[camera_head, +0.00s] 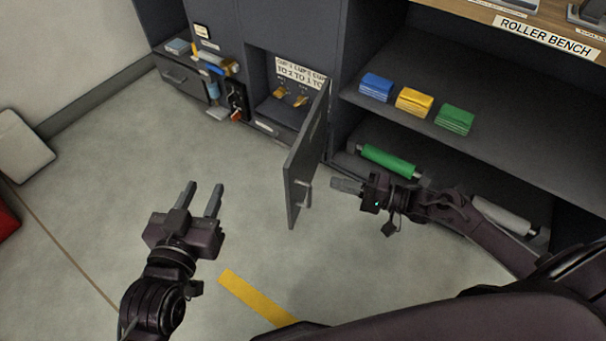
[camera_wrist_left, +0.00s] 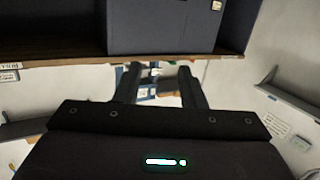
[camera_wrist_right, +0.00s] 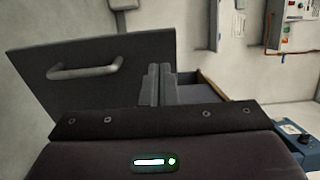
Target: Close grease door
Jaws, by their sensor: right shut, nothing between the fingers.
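The grease door (camera_head: 307,155) is a grey hinged panel that stands swung out from its compartment (camera_head: 284,110) in the head view. Its handle (camera_head: 304,192) faces right, and it also shows in the right wrist view (camera_wrist_right: 85,72). Small brass-coloured items (camera_head: 281,92) sit inside the compartment. My right gripper (camera_head: 347,186) is shut and empty, to the right of the door near its handle side; I cannot tell if it touches the door. My left gripper (camera_head: 201,198) is open and empty over the floor, left of the door.
Blue, yellow and green stacks (camera_head: 414,101) lie on the shelf at right. A green roller (camera_head: 388,160) and a pale roller (camera_head: 505,215) lie below it. An open drawer (camera_head: 181,77) and hanging tools (camera_head: 217,85) are at the left. The floor ahead is clear.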

